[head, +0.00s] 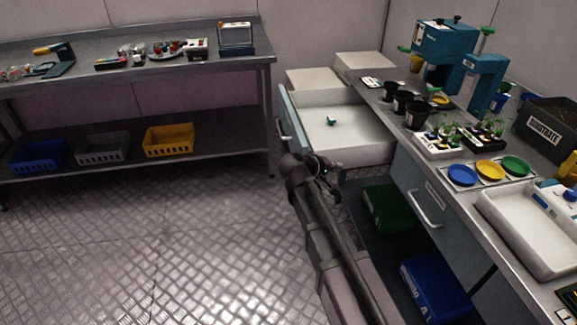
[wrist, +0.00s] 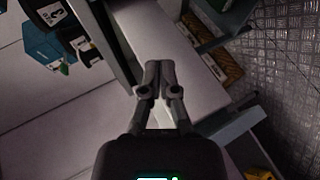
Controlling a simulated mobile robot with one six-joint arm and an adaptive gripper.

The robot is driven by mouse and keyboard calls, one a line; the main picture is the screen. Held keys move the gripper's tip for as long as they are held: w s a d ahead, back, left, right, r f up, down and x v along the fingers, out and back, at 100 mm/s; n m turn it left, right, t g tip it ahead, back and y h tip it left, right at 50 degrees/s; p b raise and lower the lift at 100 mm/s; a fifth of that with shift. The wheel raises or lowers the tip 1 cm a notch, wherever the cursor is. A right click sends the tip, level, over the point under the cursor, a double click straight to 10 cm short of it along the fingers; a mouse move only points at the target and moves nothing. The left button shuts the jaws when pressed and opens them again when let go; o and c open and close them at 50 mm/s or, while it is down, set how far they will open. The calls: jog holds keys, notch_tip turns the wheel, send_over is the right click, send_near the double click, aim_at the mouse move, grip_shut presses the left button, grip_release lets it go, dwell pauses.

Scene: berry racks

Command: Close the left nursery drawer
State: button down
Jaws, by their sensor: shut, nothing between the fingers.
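The left nursery drawer (head: 350,152) stands pulled well out from the bench in the head view, its white interior exposed. A small green-and-white item (head: 331,121) lies in it. Its grey-blue front panel (head: 291,118) with a pale handle (head: 282,130) faces left. My gripper (head: 332,178) is at the drawer's near side, in front of its side wall; my own arm hides part of that area. In the wrist view my gripper (wrist: 158,66) has its fingertips together, with nothing between them, over a pale surface. I cannot tell whether it touches the drawer.
A second drawer with a handle (head: 426,211) sits shut in the bench at right. Green (head: 388,207) and blue (head: 435,285) crates stand below. The bench top holds pots, seedling trays and a teal device (head: 445,44). The floor at left is clear, before a metal rack (head: 210,72).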

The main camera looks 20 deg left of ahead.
jog(key=s+a+f+n+t+y+b, duration=0.1)
jog(key=a+f+n+t+b, duration=0.1)
jog(key=a+b, duration=0.2)
jog(key=s+a+f+n+t+y+b, duration=0.1)
jog(key=a+b, duration=0.3)
jog(key=a, duration=0.7)
jog(key=s+a+f+n+t+y+b, duration=0.1)
jog(key=s+a+f+n+t+b, duration=0.1)
jog(key=a, duration=0.6)
jog(key=n+t+b, duration=0.1)
jog(key=t+b, duration=0.1)
jog(key=shift+s+a+f+b, duration=0.25)
jog(key=shift+s+f+b, duration=0.05)
jog(key=shift+w, duration=0.15)
send_near(295, 150)
jog(key=w+a, duration=0.2)
jog(key=w, duration=0.1)
jog(key=w+d, duration=0.1)
jog(key=d, duration=0.2)
jog(key=shift+w+r, duration=0.4)
jog(key=shift+w+d, duration=0.4)
jog(key=shift+d, duration=0.15)
